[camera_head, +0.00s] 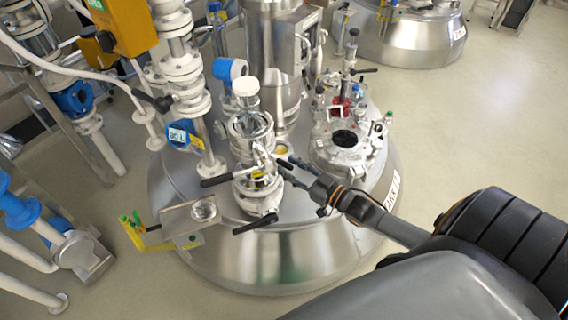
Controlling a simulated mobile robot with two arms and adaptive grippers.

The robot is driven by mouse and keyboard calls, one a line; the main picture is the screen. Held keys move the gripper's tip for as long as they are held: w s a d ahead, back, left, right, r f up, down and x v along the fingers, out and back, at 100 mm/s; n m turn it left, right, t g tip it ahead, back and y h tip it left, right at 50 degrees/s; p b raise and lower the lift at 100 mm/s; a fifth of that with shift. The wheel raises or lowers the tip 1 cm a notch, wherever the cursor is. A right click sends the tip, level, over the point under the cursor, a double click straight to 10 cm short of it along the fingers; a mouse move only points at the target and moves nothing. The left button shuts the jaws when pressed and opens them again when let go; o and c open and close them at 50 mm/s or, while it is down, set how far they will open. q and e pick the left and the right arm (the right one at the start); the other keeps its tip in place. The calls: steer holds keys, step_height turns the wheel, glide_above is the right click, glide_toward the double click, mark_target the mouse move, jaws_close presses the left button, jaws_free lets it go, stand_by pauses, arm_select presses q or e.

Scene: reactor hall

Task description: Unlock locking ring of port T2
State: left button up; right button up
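A port assembly (253,130) with a glass section and metal flanges stands on top of the steel tank. Around its lower part is a metal ring (256,192) with black lever handles, one (215,181) pointing left and one (255,224) at the front. I cannot read a T2 mark on it. My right gripper (282,169) reaches in from the right, its dark fingertips beside the right side of this port. Whether the fingers touch a handle or are closed on it is too small to tell. My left gripper is out of view.
The tank (285,262) has a second round port (345,138) with clamps to the right. A tall steel column (273,55) rises behind. White pipes, a blue gauge (178,135) and a tray (190,219) are at left. An orange box (118,25) hangs upper left.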

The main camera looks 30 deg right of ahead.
mark_target(281, 161)
steer(key=shift+x, duration=1.4)
steer(key=shift+c, duration=0.2)
jaws_close()
